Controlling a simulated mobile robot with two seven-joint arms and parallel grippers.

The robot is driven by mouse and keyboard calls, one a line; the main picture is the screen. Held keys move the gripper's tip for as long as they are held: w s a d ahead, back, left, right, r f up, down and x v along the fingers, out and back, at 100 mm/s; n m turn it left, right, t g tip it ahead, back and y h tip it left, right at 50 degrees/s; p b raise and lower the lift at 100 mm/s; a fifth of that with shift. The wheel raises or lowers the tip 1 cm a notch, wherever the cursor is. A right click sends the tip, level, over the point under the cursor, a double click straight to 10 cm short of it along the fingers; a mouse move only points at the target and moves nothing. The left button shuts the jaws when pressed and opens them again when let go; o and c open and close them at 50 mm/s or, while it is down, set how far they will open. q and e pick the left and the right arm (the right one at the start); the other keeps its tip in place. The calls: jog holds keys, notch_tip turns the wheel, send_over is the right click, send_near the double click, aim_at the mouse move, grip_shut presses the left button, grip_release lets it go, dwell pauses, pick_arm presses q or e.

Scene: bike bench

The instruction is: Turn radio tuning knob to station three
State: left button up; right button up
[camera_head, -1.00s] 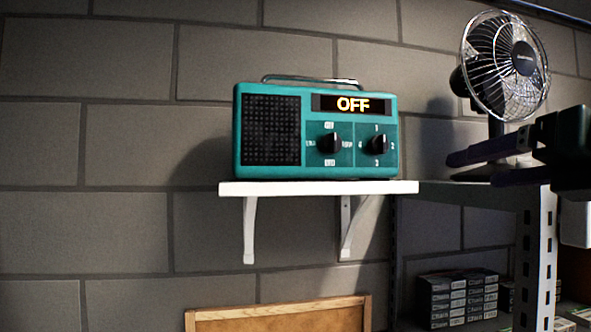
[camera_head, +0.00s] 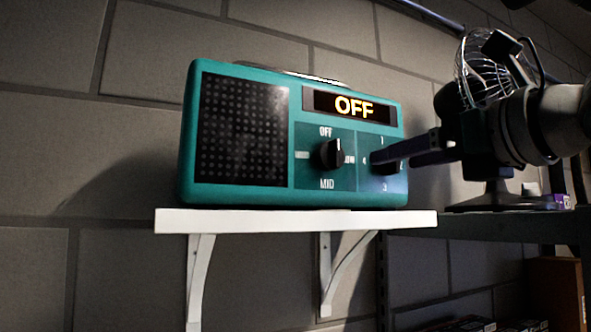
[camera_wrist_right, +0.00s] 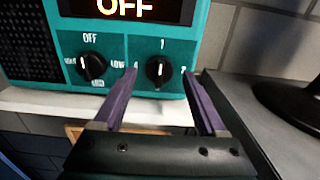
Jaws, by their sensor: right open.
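The teal radio (camera_head: 300,82) stands on a white wall shelf (camera_head: 290,221), and its display (camera_head: 354,106) reads OFF. The tuning knob (camera_wrist_right: 159,70) is black, on the right of the front panel, with numbers around it. My left gripper is not in view.
A second black knob (camera_head: 332,154), marked OFF and MID, sits left of the tuning knob. A desk fan (camera_head: 484,70) stands on a darker shelf (camera_head: 500,224) to the right, behind my right arm. The wall left of the radio is clear.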

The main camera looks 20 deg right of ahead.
jog(key=shift+w, duration=0.2)
grip_shut()
dwell(0.6)
